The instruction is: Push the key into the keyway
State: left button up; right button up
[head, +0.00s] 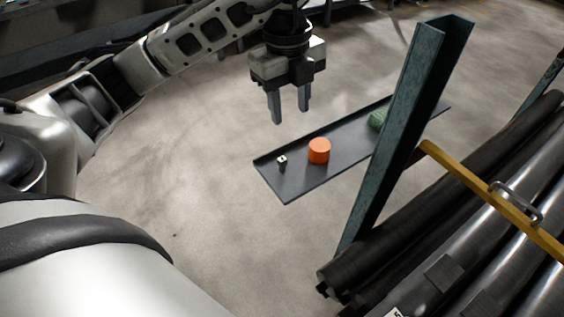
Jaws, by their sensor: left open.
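My left gripper (290,114) points down, with its two fingers apart and nothing between them. It is above and behind the near part of a narrow dark tray (290,190). A small dark piece with a pale top (281,163) stands near the tray's left end; it is too small to tell whether it is the key. An orange cylinder (319,151) stands to its right on the tray. A green object (377,119) is farther along, partly hidden by a post. I cannot make out a keyway. My right gripper is not in view.
A tall teal steel post (392,130) rises in front of the tray's right part. Long dark rolls (440,210) lie at the right, with a yellow bar (475,182) bearing a metal handle across them. Bare concrete floor (190,150) lies left of the tray.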

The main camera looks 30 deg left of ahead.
pick_arm(q)
send_over(282, 159)
jog(key=shift+n+y, duration=0.3)
jog(key=f, duration=0.9)
jog(key=shift+w+f, duration=0.2)
jog(key=shift+s+f+p, duration=0.2)
jog(key=shift+f+p, duration=0.1)
jog(key=shift+f, duration=2.75)
grip_shut()
